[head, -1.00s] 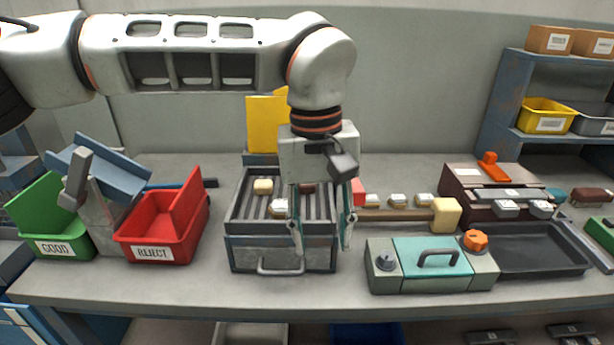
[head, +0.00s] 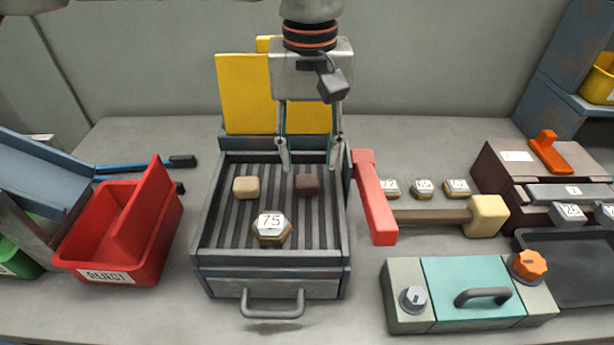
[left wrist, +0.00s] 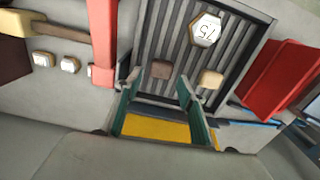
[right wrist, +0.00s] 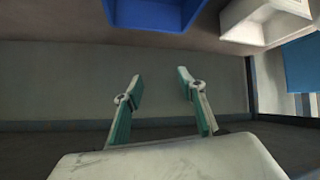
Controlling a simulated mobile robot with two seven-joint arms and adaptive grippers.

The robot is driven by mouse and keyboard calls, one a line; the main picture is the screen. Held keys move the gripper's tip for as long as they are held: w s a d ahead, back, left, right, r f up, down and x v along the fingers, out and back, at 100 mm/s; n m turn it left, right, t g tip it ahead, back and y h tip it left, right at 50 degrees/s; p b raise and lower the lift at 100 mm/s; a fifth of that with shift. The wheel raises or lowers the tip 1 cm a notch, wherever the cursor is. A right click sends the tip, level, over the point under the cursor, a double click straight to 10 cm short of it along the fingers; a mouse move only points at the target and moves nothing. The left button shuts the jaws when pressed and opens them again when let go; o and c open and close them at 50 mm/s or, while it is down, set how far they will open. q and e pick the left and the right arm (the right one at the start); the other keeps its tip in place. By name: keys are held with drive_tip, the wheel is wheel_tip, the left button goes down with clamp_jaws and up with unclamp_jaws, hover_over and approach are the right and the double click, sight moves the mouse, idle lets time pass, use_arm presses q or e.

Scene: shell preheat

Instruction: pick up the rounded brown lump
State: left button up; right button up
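The rounded brown lump (head: 307,184) lies on the ribbed floor of the open metal drawer-like tray (head: 200,235), toward its back right. It also shows in the left wrist view (left wrist: 162,69), just beyond the fingertips and between their lines. My left gripper (head: 309,165) points down over the back of the tray, open and empty, above and slightly behind the lump. Its fingers also show in the left wrist view (left wrist: 160,85). My right gripper (right wrist: 156,85) is open and empty, low down facing the shelf under the bench.
A cream lump (head: 246,187) and a hexagonal weight marked 75 (head: 271,228) share the tray. A yellow panel (head: 243,95) stands behind it.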

sight(307, 179)
use_arm(q)
wheel_tip(307, 179, down, 6)
drive_tip(key=shift+w+a+f+b, duration=0.1)
drive_tip(key=shift+w+a+b, duration=0.05)
drive_tip(key=shift+b, duration=0.3)
drive_tip(key=c, duration=0.9)
